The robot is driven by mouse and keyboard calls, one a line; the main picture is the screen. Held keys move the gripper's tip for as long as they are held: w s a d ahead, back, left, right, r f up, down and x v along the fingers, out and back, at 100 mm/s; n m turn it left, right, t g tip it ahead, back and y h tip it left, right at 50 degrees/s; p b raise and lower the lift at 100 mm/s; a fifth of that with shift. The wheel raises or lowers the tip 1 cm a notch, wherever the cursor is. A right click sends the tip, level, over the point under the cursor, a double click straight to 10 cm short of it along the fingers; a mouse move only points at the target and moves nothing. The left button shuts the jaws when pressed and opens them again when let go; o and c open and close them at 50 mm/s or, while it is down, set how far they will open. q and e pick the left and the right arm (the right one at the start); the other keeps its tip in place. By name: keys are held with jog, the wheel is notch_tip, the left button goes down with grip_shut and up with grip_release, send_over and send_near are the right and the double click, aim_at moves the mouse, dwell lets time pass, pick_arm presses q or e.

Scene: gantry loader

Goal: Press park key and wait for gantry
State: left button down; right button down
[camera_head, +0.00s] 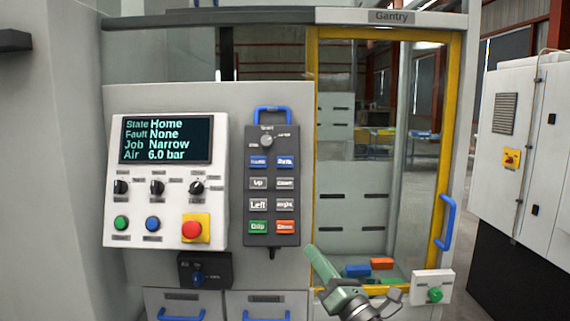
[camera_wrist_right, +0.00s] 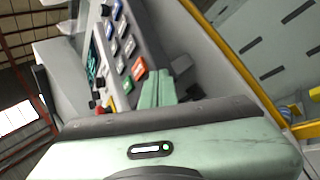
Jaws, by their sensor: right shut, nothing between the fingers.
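The grey hand pendant (camera_head: 272,150) hangs on the panel under a blue handle, with two columns of keys and a rotary switch on top. Its upper blue keys, left (camera_head: 258,162) and right (camera_head: 286,161), have small labels that I cannot read surely; one may be the park key. The display (camera_head: 166,139) reads State Home, Fault None, Job Narrow, Air 6.0 bar. My right gripper (camera_head: 312,250) is shut and empty, below and right of the pendant, apart from its keys. In the right wrist view the fingers (camera_wrist_right: 158,82) point toward the pendant (camera_wrist_right: 142,38). My left gripper is out of view.
A red stop button (camera_head: 192,230) and several knobs sit left of the pendant. The yellow-framed gantry door (camera_head: 440,160) stands right, with a blue handle. Orange (camera_head: 382,263) and blue (camera_head: 356,270) blocks lie behind its glass. A green button box (camera_head: 433,288) is at lower right.

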aim_at(285, 162)
jog(key=s+a+r+n+g+y, duration=0.2)
jog(key=a+r+n+g+y, duration=0.15)
jog(key=r+n, duration=0.5)
jog(key=s+a+r+n+g+y, duration=0.2)
jog(key=a+r+n+g, duration=0.3)
jog(key=n, duration=0.7)
notch_tip(285, 162, up, 10)
jog(key=d+n+t+h, duration=0.2)
jog(key=n+h, duration=0.3)
jog(key=n, duration=0.5)
jog(key=shift+w+d, duration=0.45)
jog(key=w+f+p, duration=0.3)
jog(key=w, duration=0.5)
jog(key=shift+w+p, duration=0.15)
jog(key=shift+p, duration=0.15)
